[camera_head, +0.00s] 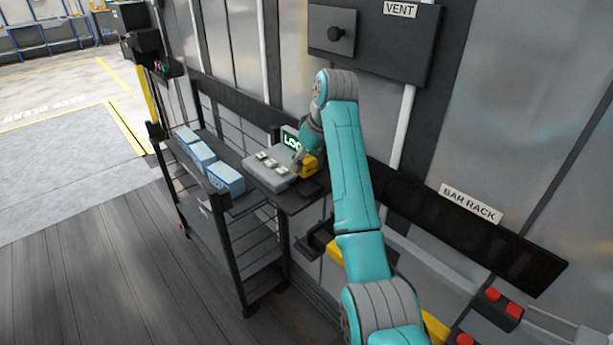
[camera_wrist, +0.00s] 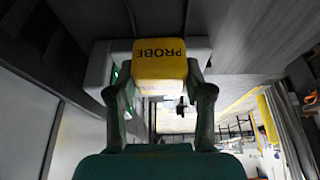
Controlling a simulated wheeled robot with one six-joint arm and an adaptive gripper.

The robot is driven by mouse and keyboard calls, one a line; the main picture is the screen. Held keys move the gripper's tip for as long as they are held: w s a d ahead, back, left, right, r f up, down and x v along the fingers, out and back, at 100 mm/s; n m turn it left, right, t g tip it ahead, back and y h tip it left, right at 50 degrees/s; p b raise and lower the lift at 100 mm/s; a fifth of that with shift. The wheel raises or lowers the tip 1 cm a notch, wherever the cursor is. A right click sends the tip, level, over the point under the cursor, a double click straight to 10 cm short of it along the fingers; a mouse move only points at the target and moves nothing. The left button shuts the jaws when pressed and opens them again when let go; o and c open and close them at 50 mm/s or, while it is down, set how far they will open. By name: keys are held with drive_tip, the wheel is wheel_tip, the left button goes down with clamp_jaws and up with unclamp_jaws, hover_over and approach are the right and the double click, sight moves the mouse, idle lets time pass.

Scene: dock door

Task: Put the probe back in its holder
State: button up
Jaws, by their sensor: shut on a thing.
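The yellow probe (camera_head: 308,166), marked PROBE on its face, shows large in the wrist view (camera_wrist: 160,60). My gripper (camera_wrist: 159,92) has one finger on each side of it and is shut on it. In the head view my gripper (camera_head: 304,156) points down at the right end of a grey console (camera_head: 262,172) with pale buttons and a lit green screen (camera_head: 290,138). A dark block (camera_head: 312,189) lies just below the probe in the picture; I cannot tell whether it is the holder or whether the probe touches it.
The console stands on a dark cart (camera_head: 240,205) against the wall, with several blue boxes (camera_head: 226,178) at its left. A BAR RACK sign (camera_head: 468,204) and red-ended bars (camera_head: 492,294) are at right. A VENT panel (camera_head: 375,38) hangs above. Floor at lower left is clear.

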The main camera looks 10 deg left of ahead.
sight(306, 176)
drive_tip(key=shift+f, duration=2.45)
drive_tip(key=shift+f, duration=0.1)
drive_tip(key=o, duration=1.4)
drive_tip(key=shift+c, duration=0.2)
